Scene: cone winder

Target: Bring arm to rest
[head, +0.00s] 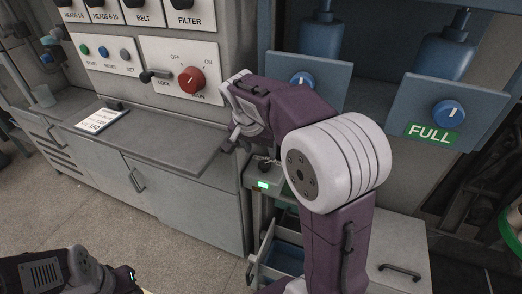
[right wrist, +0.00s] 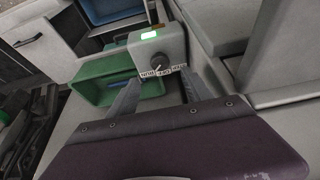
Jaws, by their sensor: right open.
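My right arm reaches up from the bottom of the head view and bends left at a large white joint. My right gripper (head: 240,138) is small there and partly turned away, near the right end of the grey counter. In the right wrist view the two fingers of my right gripper (right wrist: 158,92) are apart with nothing held between them. Beyond them is a grey box with a dark knob (right wrist: 160,68), a printed label and a lit green display. Part of my left arm shows at the bottom left of the head view; its fingers are not seen.
The grey counter (head: 150,140) carries a printed card (head: 103,119). Above it is a panel with a red rotary switch (head: 191,80). Two blue-knobbed plates stand right, one marked FULL (head: 433,132). A green bin (right wrist: 105,82) lies beyond the fingers. Open floor (head: 50,210) is at left.

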